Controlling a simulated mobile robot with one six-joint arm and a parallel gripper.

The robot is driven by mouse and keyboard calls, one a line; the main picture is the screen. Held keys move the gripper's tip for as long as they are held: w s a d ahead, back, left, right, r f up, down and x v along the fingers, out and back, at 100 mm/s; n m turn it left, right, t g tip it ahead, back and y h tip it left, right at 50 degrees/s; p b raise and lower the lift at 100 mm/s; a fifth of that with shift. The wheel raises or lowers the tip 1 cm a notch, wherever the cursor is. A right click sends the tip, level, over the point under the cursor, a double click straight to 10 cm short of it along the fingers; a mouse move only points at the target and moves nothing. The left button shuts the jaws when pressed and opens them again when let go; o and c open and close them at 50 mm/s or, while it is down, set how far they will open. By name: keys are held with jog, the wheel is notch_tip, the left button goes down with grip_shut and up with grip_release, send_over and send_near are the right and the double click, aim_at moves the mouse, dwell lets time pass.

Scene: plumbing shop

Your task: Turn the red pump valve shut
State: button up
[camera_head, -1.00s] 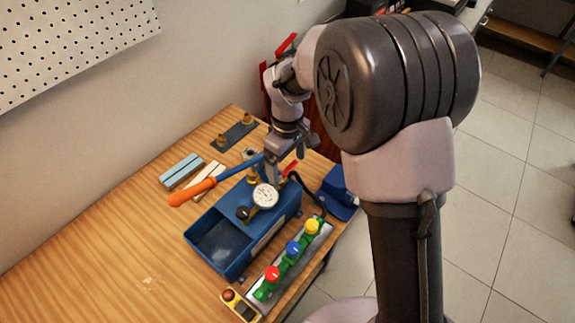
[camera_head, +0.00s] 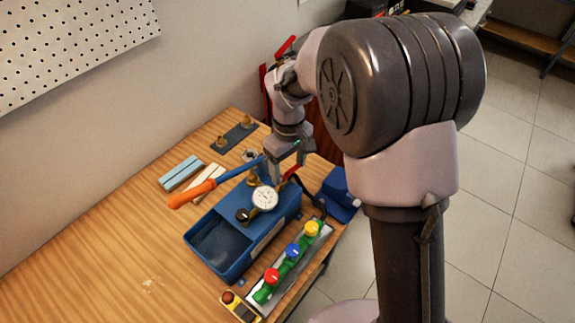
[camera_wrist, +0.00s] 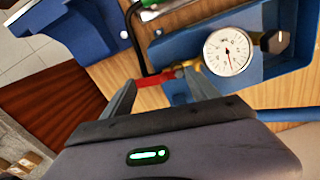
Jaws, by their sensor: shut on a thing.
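The red pump valve, a small red lever (camera_head: 292,171), sits behind the white dial gauge (camera_head: 265,200) on the blue pump (camera_head: 272,222). In the wrist view the red lever (camera_wrist: 153,79) lies between the two fingers, left of the gauge (camera_wrist: 228,51). My gripper (camera_head: 284,168) points down at the pump. In the wrist view my gripper (camera_wrist: 160,82) is shut on the red lever, with one finger at each end of its visible length. The fingers partly hide the valve body in the head view.
The pump's orange-handled lever (camera_head: 192,194) reaches out left. A manifold with red (camera_head: 272,275), blue (camera_head: 292,250) and yellow (camera_head: 312,228) caps stands in front. A blue vise-like block (camera_head: 340,193) is at the right. The front left of the wooden bench (camera_head: 100,265) is clear.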

jog(key=m, duration=0.3)
jog(key=s+m, duration=0.1)
jog(key=shift+d, duration=0.3)
jog(key=m, duration=0.2)
jog(key=s+m+b, duration=0.1)
jog(key=m, duration=0.1)
jog(key=shift+d, duration=0.1)
jog(key=m, duration=0.2)
jog(key=s+m+b, duration=0.1)
jog(key=m, duration=0.1)
jog(key=shift+m, duration=0.3)
jog(key=shift+s+a+m+b, duration=0.2)
jog(key=shift+m+b, duration=0.2)
jog(key=shift+m, duration=0.45)
jog(key=shift+s+a+m+b, duration=0.1)
jog(key=shift+s+m+b, duration=0.2)
jog(key=shift+m, duration=0.55)
jog(key=o, duration=1.4)
jog(key=shift+r, duration=0.1)
notch_tip(320, 180, up, 17)
jog(key=p, duration=0.5)
jog(key=shift+r+p, duration=0.15)
jog(key=shift+p, duration=0.2)
